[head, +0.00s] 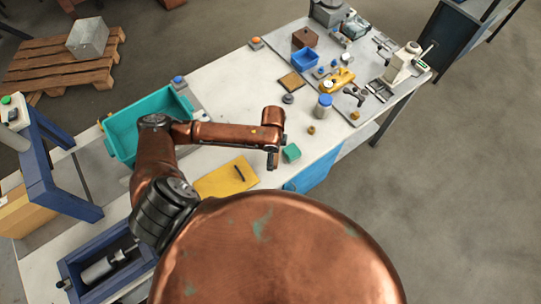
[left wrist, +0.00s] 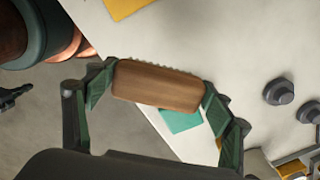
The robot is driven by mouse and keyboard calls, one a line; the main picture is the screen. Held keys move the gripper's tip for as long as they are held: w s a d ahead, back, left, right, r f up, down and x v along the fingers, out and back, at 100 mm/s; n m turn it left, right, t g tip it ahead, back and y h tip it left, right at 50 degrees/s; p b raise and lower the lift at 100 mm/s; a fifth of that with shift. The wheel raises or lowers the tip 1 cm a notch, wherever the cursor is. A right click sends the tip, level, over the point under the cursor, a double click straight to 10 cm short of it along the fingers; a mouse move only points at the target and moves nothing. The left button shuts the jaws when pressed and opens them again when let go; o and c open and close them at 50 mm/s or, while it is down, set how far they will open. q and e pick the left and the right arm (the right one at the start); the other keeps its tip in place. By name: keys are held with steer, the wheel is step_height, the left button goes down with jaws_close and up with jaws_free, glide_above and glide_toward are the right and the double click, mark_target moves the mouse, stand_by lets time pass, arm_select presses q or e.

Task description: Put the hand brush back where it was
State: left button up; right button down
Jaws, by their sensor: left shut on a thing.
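The hand brush (left wrist: 157,88) has a brown wooden back with a pale bristle edge along its upper side in the left wrist view. My left gripper (left wrist: 160,78) is shut on it, with one green-padded finger at each end. The brush appears to be held above the white table top, near its edge. In the head view my left gripper (head: 272,158) is a small dark shape over the table, just left of a teal item (head: 291,153); I cannot make out the brush there. My right gripper is not in view.
A teal bin (head: 122,138) and a yellow mat (head: 212,184) with a dark item are on the white table (head: 222,82). A blue-lidded jar (head: 325,106), a blue tray (head: 305,62) and several small tools stand farther right. Bare table lies behind my forearm.

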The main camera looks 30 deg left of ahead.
arm_select(q)
steer(key=shift+w+a+f, duration=0.35)
steer(key=shift+a+f, duration=0.05)
steer(key=shift+f, duration=0.2)
steer(key=shift+w+a+f, duration=0.35)
steer(key=shift+f, duration=0.2)
steer(key=shift+w+a+f+p, duration=0.15)
steer(key=shift+f+p, duration=0.25)
steer(key=shift+f, duration=1.35)
steer(key=shift+f, duration=0.1)
steer(key=o, duration=1.3)
step_height(320, 180, up, 12)
steer(key=shift+r+b, duration=0.15)
steer(key=shift+b, duration=0.3)
